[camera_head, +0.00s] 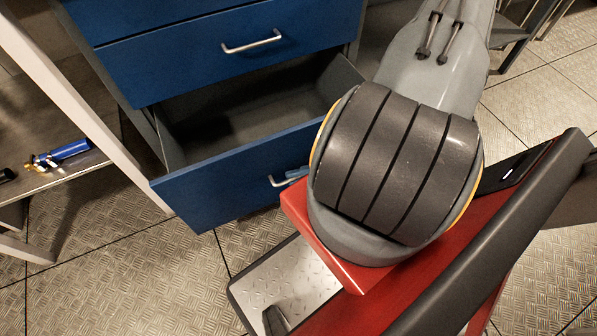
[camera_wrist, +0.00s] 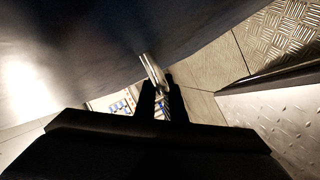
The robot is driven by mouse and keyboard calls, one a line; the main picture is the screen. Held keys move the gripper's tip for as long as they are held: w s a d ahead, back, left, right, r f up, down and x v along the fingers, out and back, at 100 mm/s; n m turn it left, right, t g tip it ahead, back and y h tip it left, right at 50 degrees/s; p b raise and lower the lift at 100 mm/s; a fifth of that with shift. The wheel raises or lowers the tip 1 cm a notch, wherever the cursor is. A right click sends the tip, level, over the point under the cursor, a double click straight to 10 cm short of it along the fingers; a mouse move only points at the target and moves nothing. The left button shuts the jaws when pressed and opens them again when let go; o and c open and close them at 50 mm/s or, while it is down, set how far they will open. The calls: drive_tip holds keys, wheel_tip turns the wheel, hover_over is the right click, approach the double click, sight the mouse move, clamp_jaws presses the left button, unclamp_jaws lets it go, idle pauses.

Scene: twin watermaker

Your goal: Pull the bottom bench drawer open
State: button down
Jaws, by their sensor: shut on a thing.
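The bottom bench drawer (camera_head: 235,178) stands pulled out from the blue bench, and its grey inside shows empty where I can see it. Its metal handle (camera_head: 279,181) is partly hidden behind my arm in the head view. In the wrist view the handle (camera_wrist: 151,68) runs down between the dark fingers of my gripper (camera_wrist: 162,86). The gripper is shut on the handle, close to the drawer front (camera_wrist: 90,60). In the head view most of my gripper is hidden by my arm.
A closed blue drawer (camera_head: 230,50) with its own handle (camera_head: 252,42) sits above. At left, a low shelf (camera_head: 60,180) with a pale post holds a blue cylinder (camera_head: 68,151) with brass fittings. Patterned floor (camera_head: 120,280) is clear in front of the drawer at lower left.

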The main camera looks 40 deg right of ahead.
drive_tip(key=c, duration=2.1)
unclamp_jaws()
drive_tip(key=shift+p+v, duration=0.55)
drive_tip(key=shift+v, duration=3.4)
